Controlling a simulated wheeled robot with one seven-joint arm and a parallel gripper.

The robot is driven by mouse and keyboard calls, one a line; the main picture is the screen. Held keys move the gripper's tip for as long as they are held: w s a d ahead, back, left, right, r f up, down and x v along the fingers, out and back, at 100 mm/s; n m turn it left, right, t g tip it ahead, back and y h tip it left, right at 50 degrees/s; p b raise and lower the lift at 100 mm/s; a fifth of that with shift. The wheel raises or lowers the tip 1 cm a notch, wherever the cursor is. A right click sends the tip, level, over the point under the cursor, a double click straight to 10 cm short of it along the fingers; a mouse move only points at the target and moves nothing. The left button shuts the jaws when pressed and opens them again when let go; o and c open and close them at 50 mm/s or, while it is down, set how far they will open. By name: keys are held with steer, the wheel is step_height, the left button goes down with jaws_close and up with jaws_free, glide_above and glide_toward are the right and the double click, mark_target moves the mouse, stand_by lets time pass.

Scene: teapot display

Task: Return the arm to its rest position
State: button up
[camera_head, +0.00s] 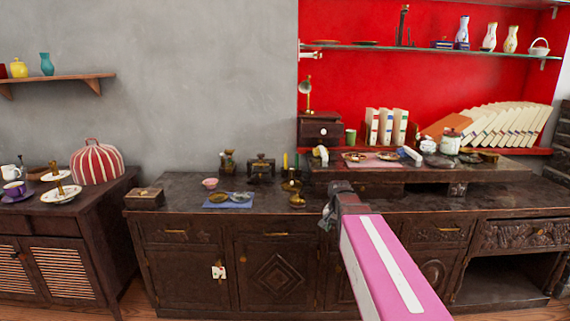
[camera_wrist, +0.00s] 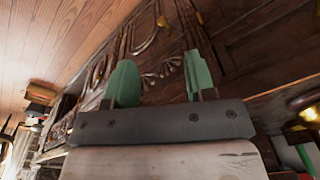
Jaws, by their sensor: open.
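My arm's pink link reaches in from the lower right in the head view. My gripper (camera_wrist: 156,84) shows in the wrist view with two green fingers spread apart and nothing between them. In the head view its fingers are hard to make out at the dark end of the arm, in front of the sideboard's top edge. Behind the fingers in the wrist view are the carved dark wood fronts and the wooden floor (camera_wrist: 60,40), seen turned on their side.
A raised shelf (camera_head: 470,176) holds books and jars. A striped teapot cover (camera_head: 97,162) stands on the left cabinet.

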steer(key=s+f+n+g, duration=0.1)
steer(key=s+f+n, duration=0.5)
steer(key=s+f, duration=0.6)
steer(key=shift+s+a+f, duration=0.3)
steer(key=shift+s+f, duration=0.05)
steer(key=shift+s, duration=0.75)
